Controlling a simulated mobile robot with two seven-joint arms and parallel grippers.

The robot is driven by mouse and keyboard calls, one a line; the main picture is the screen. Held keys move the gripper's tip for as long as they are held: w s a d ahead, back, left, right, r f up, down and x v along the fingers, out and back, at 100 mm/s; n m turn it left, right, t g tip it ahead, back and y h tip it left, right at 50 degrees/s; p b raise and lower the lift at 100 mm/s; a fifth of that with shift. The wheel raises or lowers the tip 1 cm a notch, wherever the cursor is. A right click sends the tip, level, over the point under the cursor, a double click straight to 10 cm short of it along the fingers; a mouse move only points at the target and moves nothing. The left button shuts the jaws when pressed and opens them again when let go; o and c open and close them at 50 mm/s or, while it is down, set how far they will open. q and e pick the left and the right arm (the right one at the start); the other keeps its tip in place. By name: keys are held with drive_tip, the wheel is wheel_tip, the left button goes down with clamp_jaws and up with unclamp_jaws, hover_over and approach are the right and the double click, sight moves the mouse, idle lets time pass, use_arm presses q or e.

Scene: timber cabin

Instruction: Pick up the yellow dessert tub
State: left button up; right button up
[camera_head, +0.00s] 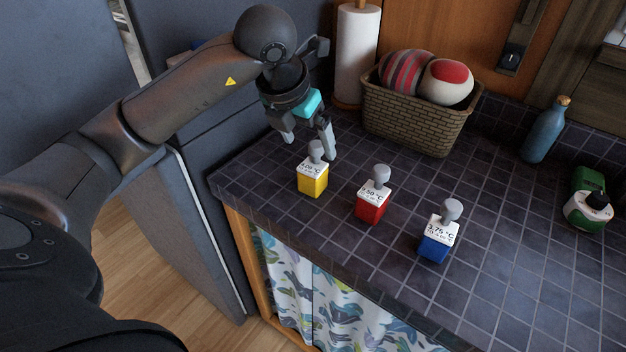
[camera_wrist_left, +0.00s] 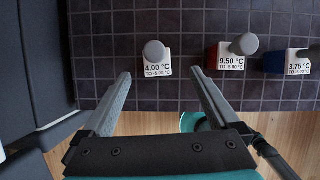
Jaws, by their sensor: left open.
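The yellow dessert tub (camera_head: 313,184) stands upright on the dark tiled counter, the leftmost of three similar tubs. It has a white top with a printed "4.00 °C" label and a grey knob. In the left wrist view the tub (camera_wrist_left: 157,67) shows mostly as its label and knob; its yellow sides are hardly visible there. My left gripper (camera_head: 308,146) is open and empty, just behind and above the tub. In the left wrist view its fingers (camera_wrist_left: 161,76) are spread wide, with the tub lying past the tips, between their lines. My right gripper is not in view.
A red tub (camera_head: 371,208), labelled 9.50 °C, and a blue tub (camera_head: 435,248), labelled 3.75 °C, stand to the right. A wicker basket (camera_head: 412,123) and paper roll (camera_head: 357,55) stand behind. A blue bottle (camera_head: 545,132) and green object (camera_head: 588,200) are farther right. The counter edge is near.

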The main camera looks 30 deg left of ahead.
sight(313, 165)
use_arm(q)
drive_tip(key=x, duration=0.4)
drive_tip(key=shift+f, duration=0.15)
drive_tip(key=x, duration=0.2)
drive_tip(key=b+x, duration=0.1)
drive_tip(key=x, duration=0.1)
drive_tip(key=shift+s+a+f, duration=0.25)
drive_tip(key=shift+a, duration=0.05)
drive_tip(key=shift+w+f, duration=0.2)
drive_tip(key=shift+f, duration=0.25)
drive_tip(key=c, duration=1.5)
drive_tip(key=shift+r, duration=0.1)
clamp_jaws()
drive_tip(key=shift+r, duration=0.1)
